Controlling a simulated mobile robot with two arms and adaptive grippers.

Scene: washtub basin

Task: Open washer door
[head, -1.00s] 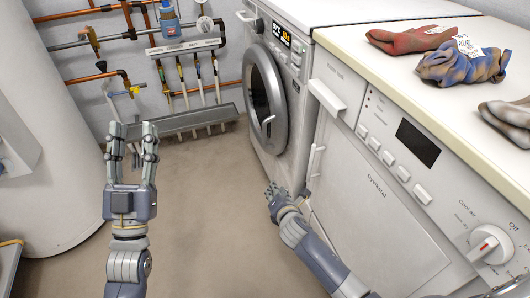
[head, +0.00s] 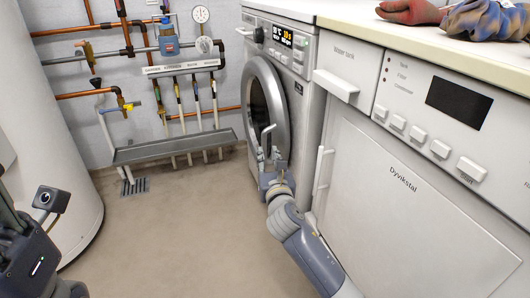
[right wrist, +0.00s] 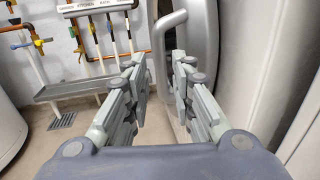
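The washer door (head: 283,105) is a round grey ring with dark glass on the front of the white washer, and it looks closed. Its curved grey handle (head: 266,130) stands off the ring; the handle also shows large in the right wrist view (right wrist: 160,48). My right gripper (head: 268,158) is just below the handle in the head view. In the right wrist view its two fingers are spread apart, with the handle ahead of and between their tips. I cannot tell whether they touch it. My left arm shows at the lower left, with its gripper fingers out of frame.
The white dryer (head: 400,215) stands close on the right, its upright handle (head: 322,170) beside my right arm. A white tank (head: 50,120) is at the left. Pipes and a grey trough (head: 175,146) line the back wall. The floor (head: 185,220) between is clear.

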